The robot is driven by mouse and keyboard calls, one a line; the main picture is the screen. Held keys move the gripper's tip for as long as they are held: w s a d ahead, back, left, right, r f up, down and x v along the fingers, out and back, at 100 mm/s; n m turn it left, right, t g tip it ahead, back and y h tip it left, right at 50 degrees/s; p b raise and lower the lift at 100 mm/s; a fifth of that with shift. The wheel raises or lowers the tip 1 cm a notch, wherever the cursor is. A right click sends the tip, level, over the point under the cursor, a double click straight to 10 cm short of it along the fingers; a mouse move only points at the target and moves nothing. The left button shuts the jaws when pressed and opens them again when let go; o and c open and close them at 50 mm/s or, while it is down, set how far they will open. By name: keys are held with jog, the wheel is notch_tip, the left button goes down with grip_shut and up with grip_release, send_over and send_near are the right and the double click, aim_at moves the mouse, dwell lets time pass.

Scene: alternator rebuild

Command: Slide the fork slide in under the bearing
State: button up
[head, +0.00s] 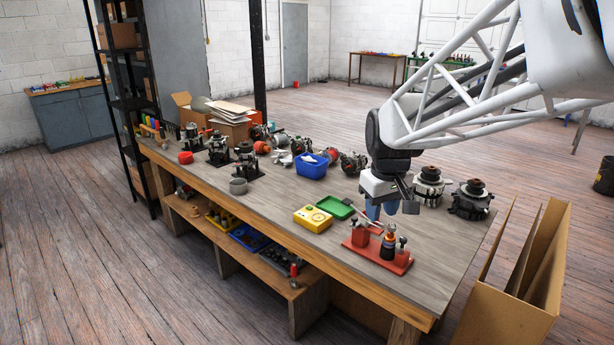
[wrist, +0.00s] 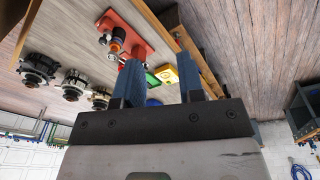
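A red base plate (head: 366,252) sits near the front edge of the bench. The bearing and fork slide are too small to tell apart here. The plate also shows in the wrist view (wrist: 137,34), with the upright part (wrist: 117,38) on it. My gripper (head: 382,211) has blue fingers and hangs just above and behind the plate. In the wrist view its fingers (wrist: 157,60) are apart with nothing between them.
A yellow box (head: 312,218) and a green tray (head: 335,207) lie left of the plate. A blue bin (head: 311,165) stands farther back. Alternator units (head: 470,200) stand to the right, behind my gripper. An open cardboard box (head: 500,308) is beyond the bench's right end.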

jog(key=w+f+n, duration=0.1)
jog(key=w+f, duration=0.2)
jog(key=w, duration=0.5)
jog(key=w+f+n, duration=0.1)
jog(key=w+f, duration=0.1)
jog(key=w, duration=0.6)
jog(key=n+g, duration=0.1)
jog(key=n, duration=0.2)
send_near(355, 217)
jog(key=shift+s+f, duration=0.25)
jog(key=shift+f, duration=0.05)
jog(key=shift+w+f, duration=0.25)
jog(key=shift+f, duration=0.1)
jog(key=shift+f, duration=3.8)
grip_shut()
